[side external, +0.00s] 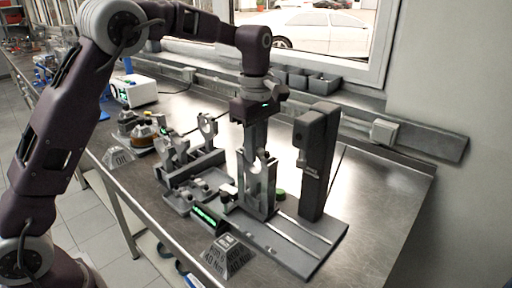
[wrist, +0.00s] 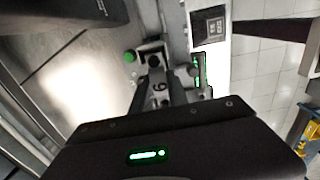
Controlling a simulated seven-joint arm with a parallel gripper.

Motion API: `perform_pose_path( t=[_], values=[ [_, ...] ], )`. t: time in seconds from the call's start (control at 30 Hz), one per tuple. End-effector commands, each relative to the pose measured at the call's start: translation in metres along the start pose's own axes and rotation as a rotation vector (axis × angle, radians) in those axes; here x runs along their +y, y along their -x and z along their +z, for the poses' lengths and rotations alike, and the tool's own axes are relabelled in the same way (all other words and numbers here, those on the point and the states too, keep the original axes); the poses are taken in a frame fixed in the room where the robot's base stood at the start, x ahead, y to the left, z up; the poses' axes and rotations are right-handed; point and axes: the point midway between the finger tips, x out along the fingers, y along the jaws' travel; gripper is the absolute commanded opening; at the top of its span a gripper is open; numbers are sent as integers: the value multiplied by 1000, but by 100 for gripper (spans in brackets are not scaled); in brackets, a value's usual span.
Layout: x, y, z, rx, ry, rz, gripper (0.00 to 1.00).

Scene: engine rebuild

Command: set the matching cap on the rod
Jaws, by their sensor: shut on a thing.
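My gripper (side external: 257,150) points down over a tall grey upright fixture (side external: 258,190) on the bench. In the wrist view my gripper (wrist: 157,88) has its two dark fingers close together on a small grey part (wrist: 160,101) that bears a dark mark like a 6 or 9. I cannot tell whether this part is the cap or the rod's end, nor whether it touches the fixture. Another rod-like part with a ringed end (side external: 207,125) stands in a grey rack to the left. Small grey parts, possibly caps, lie on a low tray (side external: 180,206) in front of the rack.
A tall dark column (side external: 317,160) stands close to the right of my gripper. A grey base plate with rails (side external: 300,240) extends to the front right. A green-lit display (side external: 208,216) and a labelled block (side external: 228,256) sit at the front edge. Bare bench lies at the right.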

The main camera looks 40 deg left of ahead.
Motion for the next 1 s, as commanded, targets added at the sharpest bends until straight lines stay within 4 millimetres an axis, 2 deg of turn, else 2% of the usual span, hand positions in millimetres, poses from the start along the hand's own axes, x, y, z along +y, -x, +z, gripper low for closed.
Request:
perform_pose_path(
  t=[0.27,0.3,0.4,0.63,0.73,1.0],
  values=[
    [0,0,0,0,0,0,0],
    [0,0,0,0,0,0,23],
    [0,0,0,0,0,0,43],
    [0,0,0,0,0,0,45],
    [0,0,0,0,0,-1,63],
    [0,0,0,0,0,0,63]
  ],
)
